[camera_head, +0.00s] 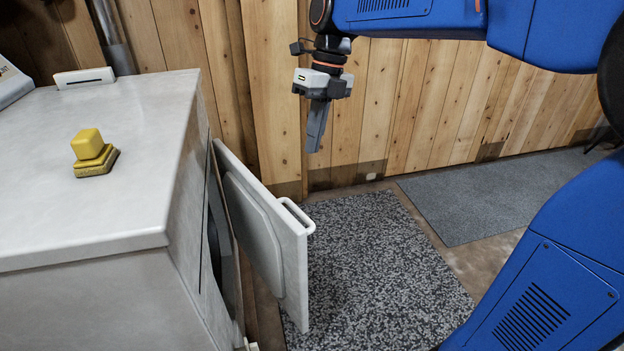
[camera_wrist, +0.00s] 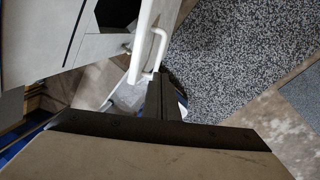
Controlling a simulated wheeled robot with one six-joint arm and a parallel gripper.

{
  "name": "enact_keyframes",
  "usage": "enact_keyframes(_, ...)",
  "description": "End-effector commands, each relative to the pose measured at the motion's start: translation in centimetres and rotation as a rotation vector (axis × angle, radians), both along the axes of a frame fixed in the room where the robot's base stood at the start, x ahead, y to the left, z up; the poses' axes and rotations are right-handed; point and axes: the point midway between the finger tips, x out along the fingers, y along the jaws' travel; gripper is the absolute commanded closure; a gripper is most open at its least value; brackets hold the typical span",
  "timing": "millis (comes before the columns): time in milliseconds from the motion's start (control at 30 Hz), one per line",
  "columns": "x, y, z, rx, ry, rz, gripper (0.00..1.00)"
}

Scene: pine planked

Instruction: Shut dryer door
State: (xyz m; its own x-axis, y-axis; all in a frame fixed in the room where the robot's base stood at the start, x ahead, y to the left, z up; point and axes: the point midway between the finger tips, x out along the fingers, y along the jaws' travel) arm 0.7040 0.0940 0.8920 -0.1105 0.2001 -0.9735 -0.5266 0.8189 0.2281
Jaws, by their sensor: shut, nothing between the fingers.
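The dryer (camera_head: 95,240) is a pale grey-white machine on the left in the head view. Its door (camera_head: 262,228) stands ajar, swung out from the front, with a white bar handle (camera_head: 298,215) on its outer side. My gripper (camera_head: 316,150) is shut and empty, pointing down, and appears higher than the door and beyond its handle in the head view. In the wrist view the shut fingers (camera_wrist: 165,98) show below the handle (camera_wrist: 158,48), with the white door edge (camera_wrist: 145,40) beside them. I cannot tell whether the fingers touch the door.
A yellow block (camera_head: 88,145) on a darker yellow base sits on the dryer top, near a small white item (camera_head: 84,78). A speckled mat (camera_head: 375,280) covers the floor by the door; a grey mat (camera_head: 510,185) lies farther right. A pine plank wall (camera_head: 430,110) stands behind.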

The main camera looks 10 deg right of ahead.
Motion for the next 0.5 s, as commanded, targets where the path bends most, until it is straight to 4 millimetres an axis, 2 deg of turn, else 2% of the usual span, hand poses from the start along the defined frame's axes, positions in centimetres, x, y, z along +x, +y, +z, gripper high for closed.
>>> enact_keyframes(500,1.3,-3.2,-3.6,0.214,-0.035,0.516,1.0)
